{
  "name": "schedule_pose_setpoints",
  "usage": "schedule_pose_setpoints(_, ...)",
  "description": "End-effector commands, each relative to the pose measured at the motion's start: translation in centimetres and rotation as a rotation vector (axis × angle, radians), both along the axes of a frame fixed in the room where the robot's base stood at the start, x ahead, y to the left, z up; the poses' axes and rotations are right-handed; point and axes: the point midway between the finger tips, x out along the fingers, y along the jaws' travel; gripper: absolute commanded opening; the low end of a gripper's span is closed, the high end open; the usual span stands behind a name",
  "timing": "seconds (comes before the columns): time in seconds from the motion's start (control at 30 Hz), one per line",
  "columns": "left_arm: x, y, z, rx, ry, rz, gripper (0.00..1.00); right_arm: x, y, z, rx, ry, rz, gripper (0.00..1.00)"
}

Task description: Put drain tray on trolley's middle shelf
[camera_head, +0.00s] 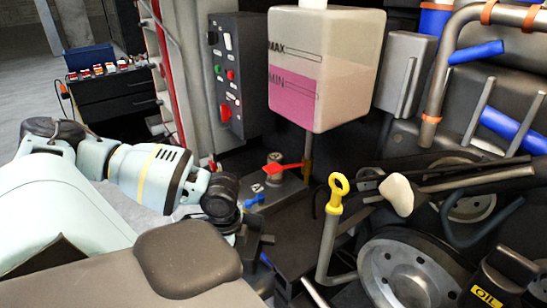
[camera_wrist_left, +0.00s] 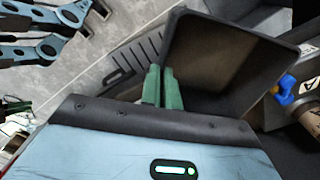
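The drain tray appears as a dark, open, deep-walled box (camera_wrist_left: 285,38) in the left wrist view, tilted in the picture and looking empty inside. My left gripper (camera_wrist_left: 162,88) has its two green fingers close together at the tray's left wall, which seems to run between them. In the head view the left gripper (camera_head: 258,248) is low in the middle, beside the engine parts, and its fingers are hard to make out there. A trolley with a middle shelf cannot be clearly picked out. My right gripper is not in view.
A black drawer cabinet (camera_head: 118,98) with a blue bin (camera_head: 90,57) stands at the back left. A pink-filled reservoir (camera_head: 325,65), a control box (camera_head: 238,75), a yellow-ringed dipstick (camera_head: 335,205) and a wheel-like disc (camera_head: 405,275) crowd the right. Grey floor (camera_head: 30,80) is open at far left.

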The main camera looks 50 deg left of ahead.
Motion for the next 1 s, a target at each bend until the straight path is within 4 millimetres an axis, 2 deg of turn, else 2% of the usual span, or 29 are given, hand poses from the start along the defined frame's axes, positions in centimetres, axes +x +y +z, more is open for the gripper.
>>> schedule_pose_setpoints(0.7, 10.2, -7.1, -1.1, -0.005, -0.004, 0.0, 0.0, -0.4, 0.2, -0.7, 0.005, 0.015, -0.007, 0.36)
schedule_pose_setpoints(0.83, 11.4, -7.8, -1.3, -0.002, -0.001, 0.002, 0.0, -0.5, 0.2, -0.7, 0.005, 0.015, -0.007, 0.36)
schedule_pose_setpoints(1.0, 11.8, -8.1, -1.3, -0.001, -0.001, 0.002, 0.0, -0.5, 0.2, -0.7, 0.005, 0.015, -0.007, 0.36)
